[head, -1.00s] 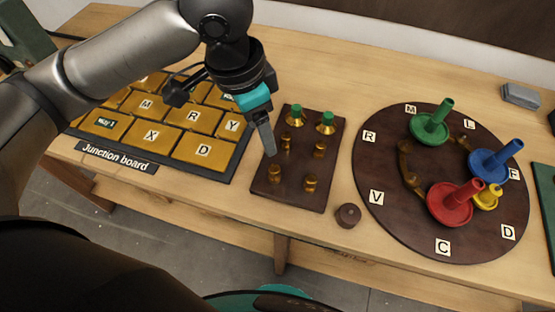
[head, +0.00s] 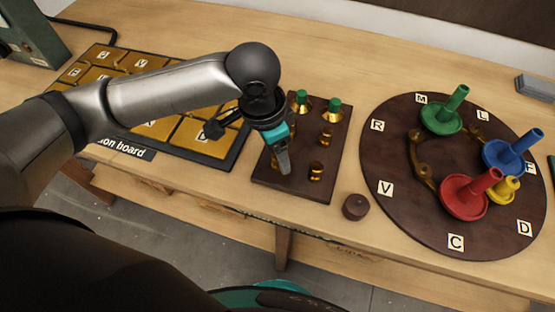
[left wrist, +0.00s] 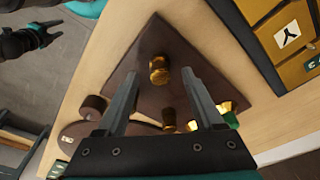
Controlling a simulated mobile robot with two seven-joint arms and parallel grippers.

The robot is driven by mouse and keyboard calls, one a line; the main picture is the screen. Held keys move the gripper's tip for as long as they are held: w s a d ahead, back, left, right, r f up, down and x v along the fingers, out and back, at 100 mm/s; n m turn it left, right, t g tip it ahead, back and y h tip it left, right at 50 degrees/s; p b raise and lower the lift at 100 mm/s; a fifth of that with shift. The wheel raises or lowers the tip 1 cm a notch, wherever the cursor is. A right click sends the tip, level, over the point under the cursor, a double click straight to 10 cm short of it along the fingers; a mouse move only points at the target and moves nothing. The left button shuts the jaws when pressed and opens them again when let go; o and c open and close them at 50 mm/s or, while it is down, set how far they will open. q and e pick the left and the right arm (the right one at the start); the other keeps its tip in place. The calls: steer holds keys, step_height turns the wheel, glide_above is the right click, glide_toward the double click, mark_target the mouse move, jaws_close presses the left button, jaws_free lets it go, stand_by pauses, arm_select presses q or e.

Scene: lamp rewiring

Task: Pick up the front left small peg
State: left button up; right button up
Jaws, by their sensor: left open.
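The peg board (head: 290,190) is a dark wooden block holding several brass pegs. The front left small peg (left wrist: 158,72) shows in the left wrist view, upright near the board's top corner, ahead of and between the two fingers. In the head view it is mostly hidden behind my left gripper (head: 284,168), which is above the board's front left part. The gripper is open and empty, its fingers on either side of the peg's line but apart from it. The front right small peg (head: 316,170) stands to the right. My right gripper seems to show in the left wrist view (left wrist: 30,42).
Two green-topped brass pegs (head: 333,108) stand at the board's back. A brown round knob (head: 355,207) lies right of the board. A round dark board (head: 410,220) with coloured posts is further right. The junction board (head: 228,150) is on the left, under my arm.

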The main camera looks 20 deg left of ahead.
arm_select(q)
steer(key=shift+w+f, duration=0.1)
steer(key=shift+f, duration=0.85)
jaws_close()
